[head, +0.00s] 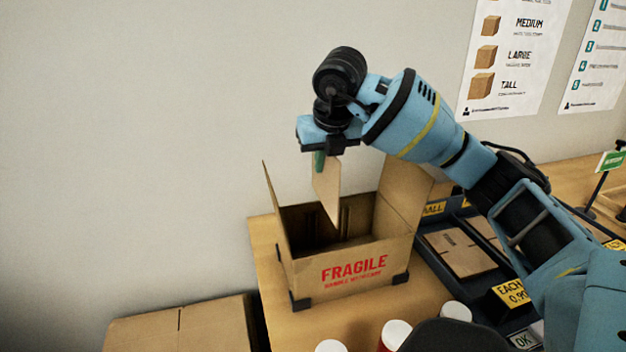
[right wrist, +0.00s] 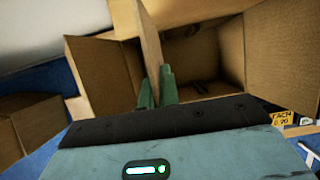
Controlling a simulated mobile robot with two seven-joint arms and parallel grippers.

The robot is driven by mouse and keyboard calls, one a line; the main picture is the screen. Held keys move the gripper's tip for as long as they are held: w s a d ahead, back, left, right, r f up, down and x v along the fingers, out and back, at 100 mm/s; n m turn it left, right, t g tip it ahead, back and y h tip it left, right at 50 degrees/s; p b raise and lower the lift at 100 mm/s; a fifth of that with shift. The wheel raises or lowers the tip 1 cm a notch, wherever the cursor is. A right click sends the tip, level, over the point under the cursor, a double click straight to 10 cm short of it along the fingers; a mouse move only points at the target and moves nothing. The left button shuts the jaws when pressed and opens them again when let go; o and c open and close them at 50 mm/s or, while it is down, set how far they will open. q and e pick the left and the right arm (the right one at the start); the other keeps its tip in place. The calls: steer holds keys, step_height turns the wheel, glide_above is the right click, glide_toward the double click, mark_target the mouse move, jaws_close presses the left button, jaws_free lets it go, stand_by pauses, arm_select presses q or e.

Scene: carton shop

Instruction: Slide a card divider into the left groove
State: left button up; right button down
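An open cardboard carton (head: 350,271) marked FRAGILE stands on the wooden table with its flaps up. A card divider (head: 328,188) hangs upright from my right gripper (head: 320,160), above the carton with its lower corner at the opening. In the right wrist view the green fingers of my right gripper (right wrist: 157,88) are closed on the divider (right wrist: 151,45), and the carton's inside (right wrist: 200,55) lies beyond. Dark groove strips (head: 345,216) show on the carton's inner back wall; the divider partly hides the left part of the inside. My left gripper is not in view.
A dark tray rack (head: 452,225) with flat cartons (head: 462,252) stands right of the carton. Several white-topped jars (head: 396,334) are at the front edge. A closed box (head: 180,325) sits lower left. The wall is behind.

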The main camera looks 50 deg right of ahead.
steer(key=shift+a+f+b, duration=0.1)
steer(key=shift+f+b, duration=0.2)
steer(key=shift+f, duration=0.55)
steer(key=shift+w, duration=0.1)
